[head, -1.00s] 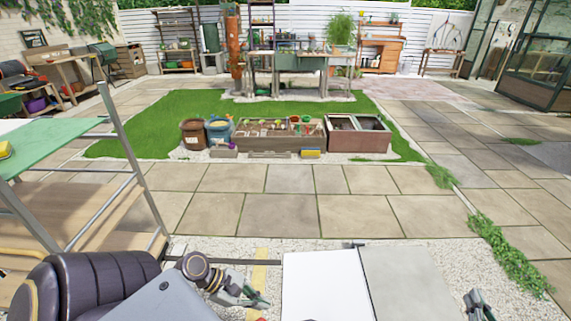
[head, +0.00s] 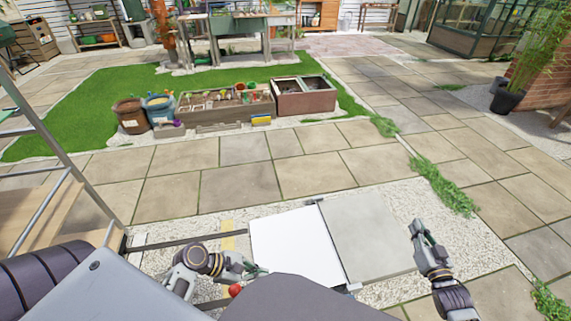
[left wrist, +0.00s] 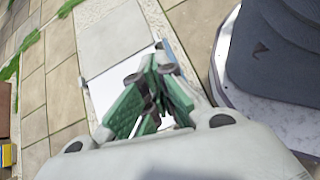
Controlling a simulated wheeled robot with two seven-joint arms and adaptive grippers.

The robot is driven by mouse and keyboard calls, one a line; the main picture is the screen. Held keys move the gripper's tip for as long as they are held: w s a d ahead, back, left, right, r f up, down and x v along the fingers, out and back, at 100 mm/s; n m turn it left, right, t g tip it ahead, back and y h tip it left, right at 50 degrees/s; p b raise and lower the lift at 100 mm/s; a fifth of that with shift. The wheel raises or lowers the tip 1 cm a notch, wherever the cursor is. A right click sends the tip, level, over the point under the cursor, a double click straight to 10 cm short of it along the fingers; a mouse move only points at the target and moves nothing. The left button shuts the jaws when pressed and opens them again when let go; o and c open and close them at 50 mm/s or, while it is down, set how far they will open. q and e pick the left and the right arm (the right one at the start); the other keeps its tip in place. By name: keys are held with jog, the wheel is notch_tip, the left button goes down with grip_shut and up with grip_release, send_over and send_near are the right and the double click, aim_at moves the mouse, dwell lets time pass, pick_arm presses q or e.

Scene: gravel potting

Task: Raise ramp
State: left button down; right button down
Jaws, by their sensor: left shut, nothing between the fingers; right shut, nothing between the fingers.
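A flat white panel (head: 290,245) and a flat grey panel (head: 370,235) lie side by side on the gravel, with a dark strip along their shared edge. Which of them is the ramp I cannot tell. My left gripper (head: 256,270) is shut and empty beside the white panel's left edge; I cannot tell whether it touches it. In the left wrist view its green fingers (left wrist: 150,90) are together in front of the white panel (left wrist: 108,88), with the grey panel (left wrist: 115,35) beyond. My right gripper (head: 417,228) is shut and empty, just right of the grey panel.
A red knob (head: 235,290) is close below my left gripper, and a yellow strip (head: 229,236) lies on the gravel (head: 190,229). A metal-framed rack (head: 45,150) stands at left. Paving (head: 250,187) beyond the gravel is clear up to the planters (head: 225,117).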

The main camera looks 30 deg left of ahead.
dwell(0.4)
jog(key=c, duration=2.2)
grip_release()
jog(key=o, duration=1)
jog(key=shift+o, duration=0.2)
jog(key=shift+s, duration=0.15)
jog(key=v, duration=1.1)
jog(key=shift+s+d, duration=0.2)
jog(key=shift+s, duration=0.1)
